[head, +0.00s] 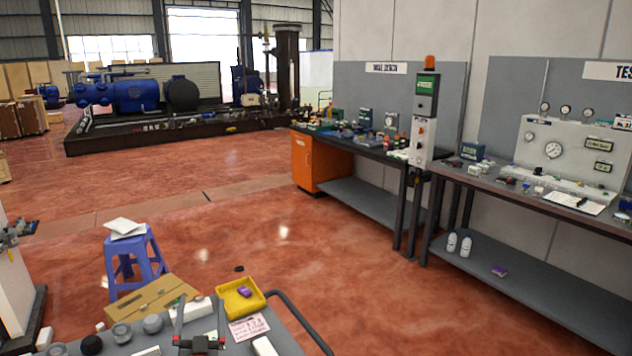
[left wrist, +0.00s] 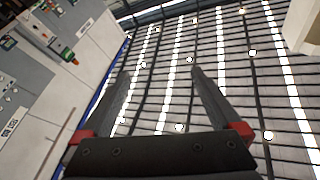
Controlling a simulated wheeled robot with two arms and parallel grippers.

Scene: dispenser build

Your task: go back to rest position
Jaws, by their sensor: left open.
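My left gripper (head: 200,306) is at the bottom of the head view, over the grey cart top (head: 287,342). Its two fingers stand apart and point up in the picture, with nothing seen between them. In the left wrist view the same gripper (left wrist: 159,70) is open and empty. Its fingers show against the ceiling beams and lights, so it faces upward. My right gripper is not in view.
A yellow tray (head: 252,306) with a purple item (head: 244,292) and a labelled card (head: 249,327) lie close to the left gripper. A cardboard box (head: 145,302) and blue stool (head: 146,265) are left. Workbenches (head: 530,206) line the right wall. Red floor between is open.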

